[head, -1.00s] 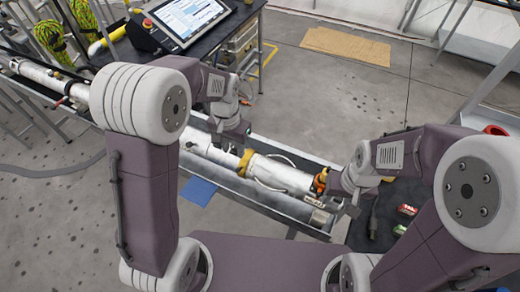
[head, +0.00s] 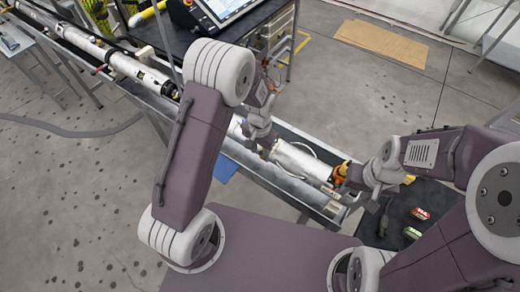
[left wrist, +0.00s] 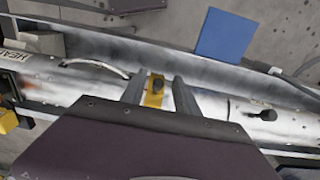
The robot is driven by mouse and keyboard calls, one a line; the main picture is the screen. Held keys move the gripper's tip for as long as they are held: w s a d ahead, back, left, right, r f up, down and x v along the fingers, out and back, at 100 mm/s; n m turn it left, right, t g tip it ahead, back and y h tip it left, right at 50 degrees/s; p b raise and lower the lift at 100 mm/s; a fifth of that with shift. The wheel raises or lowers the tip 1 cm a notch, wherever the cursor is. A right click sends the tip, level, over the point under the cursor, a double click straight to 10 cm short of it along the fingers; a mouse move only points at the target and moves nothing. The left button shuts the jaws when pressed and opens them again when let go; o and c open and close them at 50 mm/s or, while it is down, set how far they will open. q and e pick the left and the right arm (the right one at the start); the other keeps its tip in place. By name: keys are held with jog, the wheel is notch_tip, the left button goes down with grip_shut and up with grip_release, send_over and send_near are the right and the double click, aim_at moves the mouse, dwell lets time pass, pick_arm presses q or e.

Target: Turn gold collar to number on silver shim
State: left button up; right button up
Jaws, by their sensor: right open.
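In the head view my left gripper (head: 262,143) is over the tube (head: 300,162) and hides the collar. My right gripper (head: 347,180) is open at the tube's right end, by an orange-yellow part (head: 340,173). I cannot make out a silver shim or any number.
The tube lies in a long metal trough (head: 235,155). A blue sheet (left wrist: 227,35) lies beside it. A black table with a screen (head: 222,8) stands behind. Red and green small items (head: 420,214) lie on a dark surface at right.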

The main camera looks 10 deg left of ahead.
pick_arm(q)
jog(key=shift+w+d, duration=0.1)
jog(key=shift+w, duration=0.1)
jog(key=c, duration=0.7)
grip_shut()
jog(key=shift+w, duration=0.15)
